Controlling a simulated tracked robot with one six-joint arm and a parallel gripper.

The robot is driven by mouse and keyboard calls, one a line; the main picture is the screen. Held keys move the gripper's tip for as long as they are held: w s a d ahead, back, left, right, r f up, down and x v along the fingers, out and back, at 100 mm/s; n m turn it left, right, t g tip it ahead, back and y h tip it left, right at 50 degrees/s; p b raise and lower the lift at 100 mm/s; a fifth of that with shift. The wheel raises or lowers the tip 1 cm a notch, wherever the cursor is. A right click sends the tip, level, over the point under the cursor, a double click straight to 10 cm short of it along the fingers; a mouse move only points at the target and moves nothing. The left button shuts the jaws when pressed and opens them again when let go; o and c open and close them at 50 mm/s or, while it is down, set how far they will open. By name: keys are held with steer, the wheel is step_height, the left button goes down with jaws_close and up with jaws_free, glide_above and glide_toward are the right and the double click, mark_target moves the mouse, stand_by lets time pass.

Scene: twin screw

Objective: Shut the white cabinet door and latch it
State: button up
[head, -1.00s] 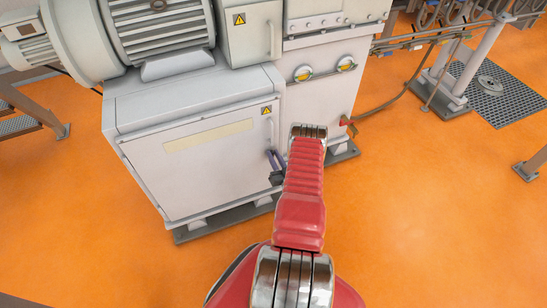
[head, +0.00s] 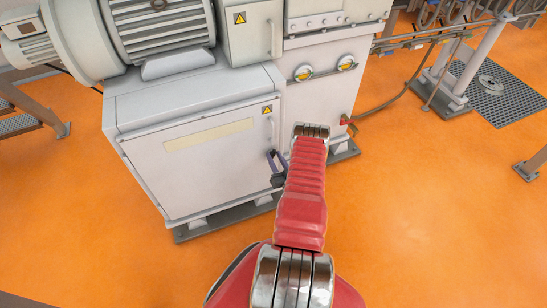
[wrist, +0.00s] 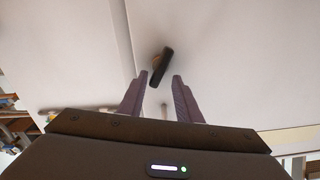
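The white cabinet door (head: 205,165) forms the cabinet's front in the head view and looks shut or nearly shut; I cannot tell whether it is fully flush. My gripper (head: 278,158) is low by that edge, partly hidden by my red arm. In the wrist view, a dark latch lever (wrist: 161,67) stands tilted beside the panel seam. My gripper (wrist: 160,77) is open, its two fingers apart, with the lever at and just beyond the tips. I cannot tell whether they touch. The door surface (wrist: 220,55) is close.
A grey motor (head: 155,30) sits on top of the cabinet (head: 200,92). A white machine column (head: 312,95) with yellow-marked fittings adjoins at the right. A grey base plinth (head: 222,222) runs beneath the cabinet.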

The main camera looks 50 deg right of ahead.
steer(key=v, duration=1.2)
steer(key=shift+s+a, duration=0.2)
steer(key=shift+f, duration=0.15)
steer(key=shift+c, duration=0.2)
